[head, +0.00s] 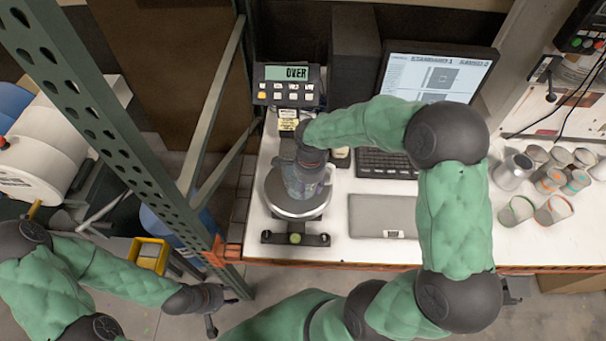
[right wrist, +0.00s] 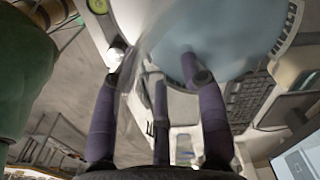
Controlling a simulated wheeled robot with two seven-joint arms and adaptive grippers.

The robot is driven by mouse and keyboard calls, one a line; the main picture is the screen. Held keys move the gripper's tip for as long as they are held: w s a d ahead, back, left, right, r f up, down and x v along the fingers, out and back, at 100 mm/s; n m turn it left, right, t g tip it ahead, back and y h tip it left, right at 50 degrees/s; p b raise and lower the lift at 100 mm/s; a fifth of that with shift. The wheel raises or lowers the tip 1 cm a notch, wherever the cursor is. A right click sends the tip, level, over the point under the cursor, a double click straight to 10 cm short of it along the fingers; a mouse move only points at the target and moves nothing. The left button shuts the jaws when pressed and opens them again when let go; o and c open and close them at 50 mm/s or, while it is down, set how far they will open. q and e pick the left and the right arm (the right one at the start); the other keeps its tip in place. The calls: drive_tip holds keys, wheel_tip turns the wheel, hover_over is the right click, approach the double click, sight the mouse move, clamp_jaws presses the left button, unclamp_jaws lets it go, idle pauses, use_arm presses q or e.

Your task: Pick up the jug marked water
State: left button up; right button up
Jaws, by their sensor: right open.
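A translucent, bluish-grey jug (head: 304,184) stands on the round plate of the scale (head: 285,210) in the head view. My right gripper (head: 308,160) is over the jug and hides much of it. In the right wrist view a large pale blue, see-through body, seemingly the jug (right wrist: 215,30), fills the top. The dark fingers of my right gripper (right wrist: 155,80) are spread apart near it. I cannot tell whether they touch it, and no water marking can be read. My left gripper (head: 225,308) is low at the left, away from the bench, with fingers apart and empty.
The scale display (head: 287,73) reads OVER. A keyboard (head: 385,163), a monitor (head: 440,75) and a grey flat pad (head: 382,216) are right of the scale. Several cups (head: 553,208) and a metal can (head: 513,172) stand further right. A green perforated post (head: 110,125) rises left of the bench.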

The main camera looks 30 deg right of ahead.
drive_tip(key=shift+s, duration=0.1)
clamp_jaws()
idle(0.7)
